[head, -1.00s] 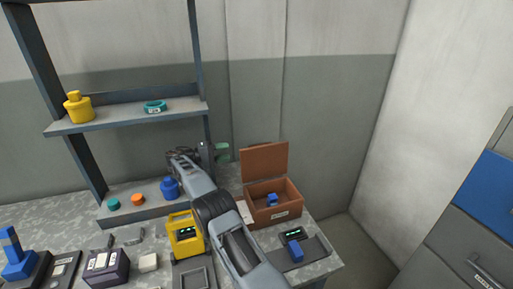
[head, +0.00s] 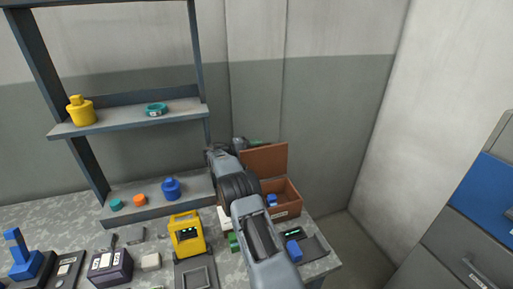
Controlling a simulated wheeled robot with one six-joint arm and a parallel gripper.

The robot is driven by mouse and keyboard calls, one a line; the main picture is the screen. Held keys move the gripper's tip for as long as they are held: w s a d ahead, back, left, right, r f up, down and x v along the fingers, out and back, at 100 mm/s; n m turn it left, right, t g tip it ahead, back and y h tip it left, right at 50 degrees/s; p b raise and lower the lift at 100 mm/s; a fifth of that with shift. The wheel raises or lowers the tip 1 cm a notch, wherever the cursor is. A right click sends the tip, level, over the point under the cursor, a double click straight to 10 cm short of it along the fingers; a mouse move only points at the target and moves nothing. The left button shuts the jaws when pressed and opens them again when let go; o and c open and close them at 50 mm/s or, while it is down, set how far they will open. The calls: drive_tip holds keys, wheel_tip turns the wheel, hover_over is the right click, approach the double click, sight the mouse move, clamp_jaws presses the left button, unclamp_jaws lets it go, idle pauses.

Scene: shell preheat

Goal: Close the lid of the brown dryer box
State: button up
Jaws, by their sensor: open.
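The brown dryer box (head: 288,213) stands at the right back of the bench. Its lid (head: 266,159) is raised, standing near upright at the back edge. A blue object (head: 271,200) lies inside the box. My arm reaches up from the bottom across the box's left side and hides part of it. My gripper (head: 262,142) is open, at the top left of the lid and partly behind it from this view. I cannot tell whether it touches the lid.
A dark tray (head: 316,247) with a blue block (head: 294,250) sits in front of the box. A yellow device (head: 187,235) stands to the left. A shelf (head: 130,122) rises at the back left, holding a yellow bottle (head: 80,111) and a teal ring (head: 156,109).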

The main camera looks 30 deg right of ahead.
drive_tip(key=shift+d, duration=0.1)
clamp_jaws()
idle(0.4)
